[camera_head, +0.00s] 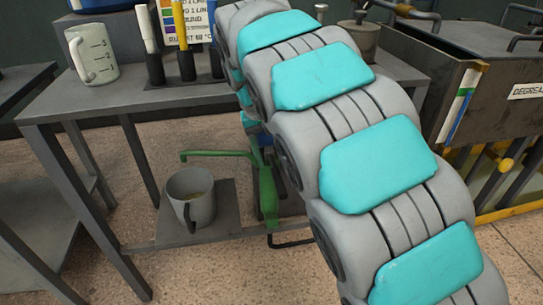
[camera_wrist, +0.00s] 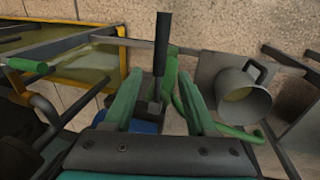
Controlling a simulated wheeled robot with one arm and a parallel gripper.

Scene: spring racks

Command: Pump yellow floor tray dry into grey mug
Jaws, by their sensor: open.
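The grey mug (camera_head: 188,211) stands upright on a low plate, with a little yellowish liquid inside; it also shows in the wrist view (camera_wrist: 241,101). A green pump (camera_head: 267,190) stands right of it, its spout reaching left above the mug. In the wrist view the pump's dark upright handle (camera_wrist: 161,45) shows between the fingers of my gripper (camera_wrist: 160,78), which is open around or just behind it; contact is not visible. The yellow floor tray (camera_wrist: 122,60) is at the upper left, with murky liquid in it. In the head view my arm hides the gripper and handle.
A dark degreaser tank (camera_head: 450,90) stands at the right. Bench legs frame the mug. Open floor shows in front of the low plate.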

